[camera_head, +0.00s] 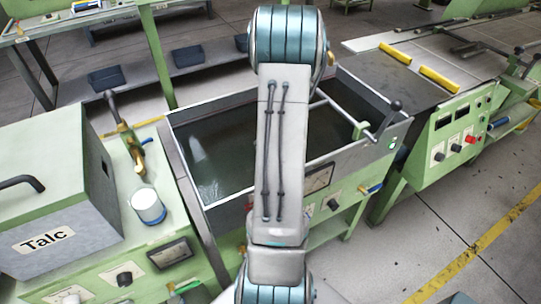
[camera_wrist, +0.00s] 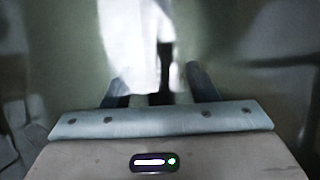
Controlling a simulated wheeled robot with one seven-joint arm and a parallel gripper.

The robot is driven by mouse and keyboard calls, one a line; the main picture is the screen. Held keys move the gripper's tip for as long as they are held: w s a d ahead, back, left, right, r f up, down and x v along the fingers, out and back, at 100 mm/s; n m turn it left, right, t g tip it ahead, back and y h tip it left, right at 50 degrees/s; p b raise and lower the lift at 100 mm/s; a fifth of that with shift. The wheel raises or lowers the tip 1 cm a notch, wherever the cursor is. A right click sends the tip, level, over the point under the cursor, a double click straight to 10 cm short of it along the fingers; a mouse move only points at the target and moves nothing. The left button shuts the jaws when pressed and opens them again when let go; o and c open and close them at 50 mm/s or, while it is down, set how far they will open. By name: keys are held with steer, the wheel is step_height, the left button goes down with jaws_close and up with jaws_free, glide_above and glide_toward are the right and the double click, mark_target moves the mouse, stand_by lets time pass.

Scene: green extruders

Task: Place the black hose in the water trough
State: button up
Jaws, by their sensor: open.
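The water trough (camera_head: 350,167) is the long metal basin in the middle of the head view, with dark greenish water and a pale reflection inside. My arm crosses in front of it and hides its middle. My gripper (camera_wrist: 158,92) shows only in the wrist view, with its two fingers apart. A dark upright strip (camera_wrist: 165,65) shows between and beyond the fingers, against a bright white patch. I cannot tell whether it is the black hose or a reflection, nor whether a finger touches it. No black hose can be made out clearly in the head view.
A grey Talc box (camera_head: 60,195) and a white-and-blue cup (camera_head: 148,206) stand on the green machine at left. A lever with a dark knob (camera_head: 395,105) rises at the trough's right end. A green control cabinet (camera_head: 450,135) stands at right. Open floor lies at lower right.

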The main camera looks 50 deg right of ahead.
steer(key=p+v, duration=0.4)
steer(key=v, duration=0.8)
steer(key=w+a+r+n+y, duration=0.1)
steer(key=w+a+r+n, duration=0.25)
steer(key=a+n, duration=0.25)
steer(key=w+a+r+n+y, duration=0.1)
steer(key=w+a+r+n, duration=0.1)
steer(key=a+r+n, duration=0.4)
steer(key=s+a+r+n, duration=0.2)
steer(key=s+a+n, duration=0.2)
steer(key=a+n, duration=0.3)
steer(key=s+a+r+n, duration=0.3)
steer(key=a+n, duration=0.3)
steer(key=n, duration=0.5)
steer(key=s+a+r+n+g, duration=0.1)
steer(key=s+a+r+n, duration=0.1)
steer(key=s+a+n, duration=0.3)
steer(key=shift+a+r+n+h, duration=0.3)
steer(key=shift+a+n, duration=1.05)
steer(key=shift+n, duration=1.05)
